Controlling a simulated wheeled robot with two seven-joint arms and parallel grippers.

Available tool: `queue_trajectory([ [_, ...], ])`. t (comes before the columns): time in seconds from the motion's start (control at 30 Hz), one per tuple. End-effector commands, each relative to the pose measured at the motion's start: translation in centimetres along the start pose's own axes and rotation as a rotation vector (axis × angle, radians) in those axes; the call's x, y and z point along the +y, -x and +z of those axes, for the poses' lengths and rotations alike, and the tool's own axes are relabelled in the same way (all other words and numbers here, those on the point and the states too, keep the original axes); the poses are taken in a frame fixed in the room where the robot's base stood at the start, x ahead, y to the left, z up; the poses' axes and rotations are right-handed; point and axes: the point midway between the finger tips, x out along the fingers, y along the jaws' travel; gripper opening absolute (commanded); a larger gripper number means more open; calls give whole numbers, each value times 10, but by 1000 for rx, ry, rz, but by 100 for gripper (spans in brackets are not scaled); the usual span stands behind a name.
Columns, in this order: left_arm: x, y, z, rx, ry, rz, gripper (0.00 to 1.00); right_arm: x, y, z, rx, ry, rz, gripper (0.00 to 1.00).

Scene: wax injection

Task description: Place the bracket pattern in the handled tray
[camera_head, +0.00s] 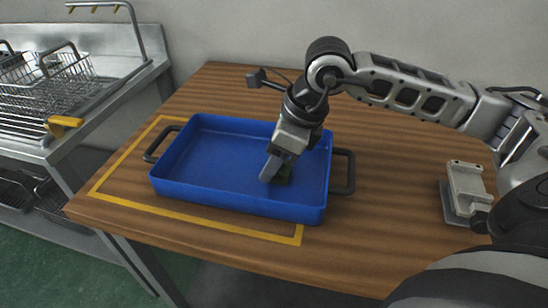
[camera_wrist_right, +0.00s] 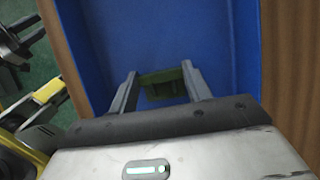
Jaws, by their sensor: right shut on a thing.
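The handled tray (camera_head: 205,160) is a blue rectangular tray with dark handles at both short ends, on the wooden table. My right gripper (camera_head: 279,176) reaches down into the right part of the tray. It is shut on the bracket pattern (camera_head: 286,178), a small dark green piece mostly hidden by the fingers. In the right wrist view the green bracket pattern (camera_wrist_right: 163,84) sits between the two fingertips of the right gripper (camera_wrist_right: 160,88), with the blue tray floor (camera_wrist_right: 155,35) behind it. I cannot tell if it touches the floor. My left gripper is not in view.
Yellow tape (camera_head: 225,228) outlines an area around the tray on the table (camera_head: 390,235). A grey fixture (camera_head: 466,188) stands at the table's right. A metal rack with wire baskets (camera_head: 45,85) is at the left. The tray's left part is empty.

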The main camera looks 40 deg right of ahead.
Motion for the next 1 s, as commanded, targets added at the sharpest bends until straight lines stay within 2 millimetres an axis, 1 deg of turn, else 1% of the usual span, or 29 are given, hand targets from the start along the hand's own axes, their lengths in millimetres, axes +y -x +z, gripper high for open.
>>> queue_trajectory([
  [0.07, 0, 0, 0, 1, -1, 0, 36, 0, -4, -2, 1, 0, 0, 27],
  [0.27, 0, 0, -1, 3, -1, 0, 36, 0, -4, -2, 0, 0, -1, 27],
  [0.43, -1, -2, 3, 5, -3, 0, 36, 0, -9, -4, 0, 0, -1, 27],
  [0.47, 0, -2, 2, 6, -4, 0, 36, 0, -8, -4, 0, 0, -1, 51],
  [0.5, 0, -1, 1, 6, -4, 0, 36, 0, -7, -3, 0, 0, -1, 62],
  [0.53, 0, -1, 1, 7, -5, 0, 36, 0, -7, -3, 0, 0, -1, 70],
  [0.83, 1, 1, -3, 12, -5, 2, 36, 0, -6, -3, 0, 0, 0, 70],
  [0.93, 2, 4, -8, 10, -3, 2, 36, 0, 1, 0, -1, 0, -1, 70],
  [1.0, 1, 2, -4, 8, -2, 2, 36, -1, 9, -1, -2, -1, -3, 70],
])
